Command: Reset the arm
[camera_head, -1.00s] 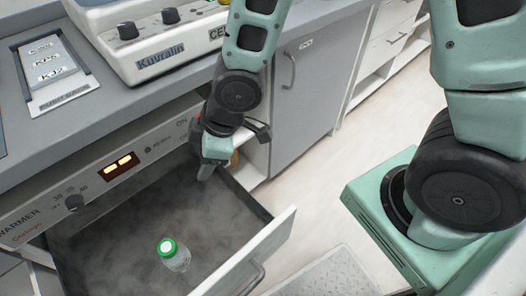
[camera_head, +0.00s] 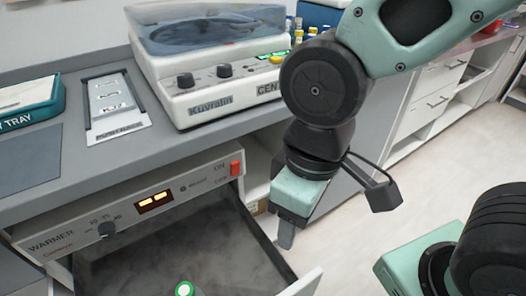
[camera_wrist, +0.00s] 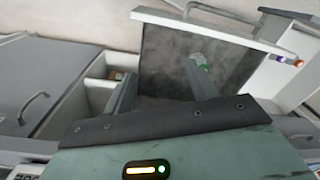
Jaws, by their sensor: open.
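My gripper (camera_head: 287,238) hangs over the right side of the open warmer drawer (camera_head: 165,255), pointing down. Its two fingers also show in the wrist view (camera_wrist: 163,88), spread apart with nothing between them.
The counter above the drawer carries a centrifuge (camera_head: 215,75), a label plate (camera_head: 112,105) and a green-rimmed tray (camera_head: 30,100). The warmer's panel has a red switch (camera_head: 235,169). Cabinets with drawers (camera_head: 435,105) stand at the right. Open floor (camera_head: 440,185) lies between.

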